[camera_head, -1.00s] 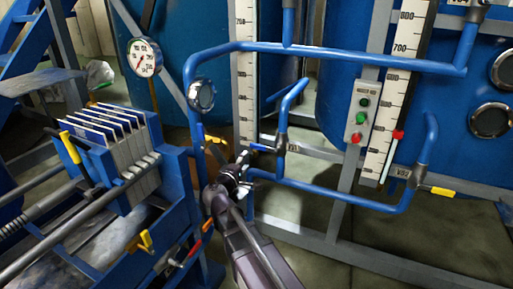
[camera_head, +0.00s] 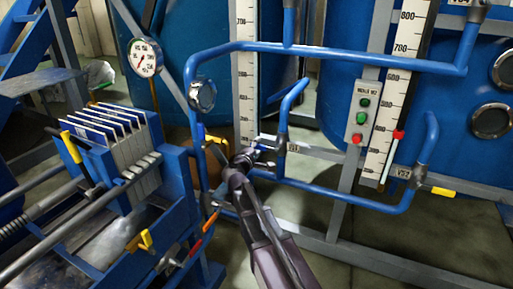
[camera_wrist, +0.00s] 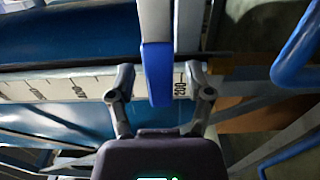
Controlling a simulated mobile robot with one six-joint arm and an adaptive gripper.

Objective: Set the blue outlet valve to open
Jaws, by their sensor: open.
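The blue outlet valve handle (camera_head: 262,148) is a short blue lever on the blue pipe by a labelled plate, near the middle of the head view. In the wrist view the blue handle (camera_wrist: 158,75) lies between my two fingertips, with a visible gap on each side. My gripper (camera_head: 245,157) is at the handle in the head view; its fingers are small there and partly merge with the handle. In the wrist view my gripper (camera_wrist: 160,88) is open, one finger on either side of the handle. Whether a finger touches it I cannot tell.
A blue pipe (camera_head: 340,197) runs right to a valve with a yellow handle (camera_head: 443,191). A control box (camera_head: 362,112) and white level scales stand behind. The blue filter press (camera_head: 125,165) with red and yellow handles is left of my arm.

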